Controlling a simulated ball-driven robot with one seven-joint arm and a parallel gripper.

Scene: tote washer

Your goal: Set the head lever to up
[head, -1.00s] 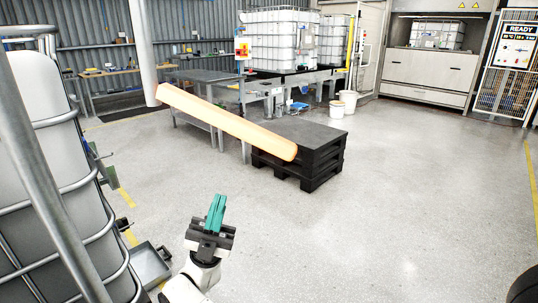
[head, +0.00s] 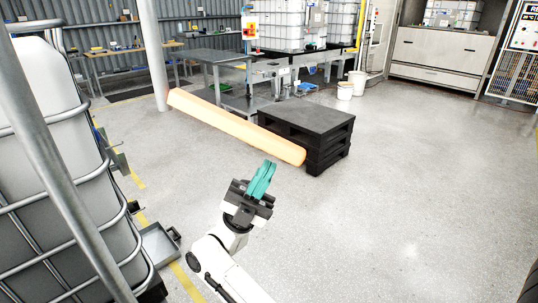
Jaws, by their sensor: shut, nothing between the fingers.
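My gripper (head: 265,168) has teal fingers on a dark body. It is shut and empty, raised over the floor in the lower middle of the head view, its fingers pointing up and away. I cannot make out a head lever for certain. A long, bright orange bar (head: 235,127) slants from the pale post at left down to the black pallets. In the picture its lower right end is just above the fingertips; I cannot tell the depth between them or what holds the bar.
A caged white tank (head: 60,130) stands close at left, with a grey tray (head: 160,243) by its foot. Stacked black pallets (head: 310,117) stand ahead. Behind are a metal table (head: 208,55), caged tanks (head: 290,25) and buckets (head: 345,91). The floor at right is clear.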

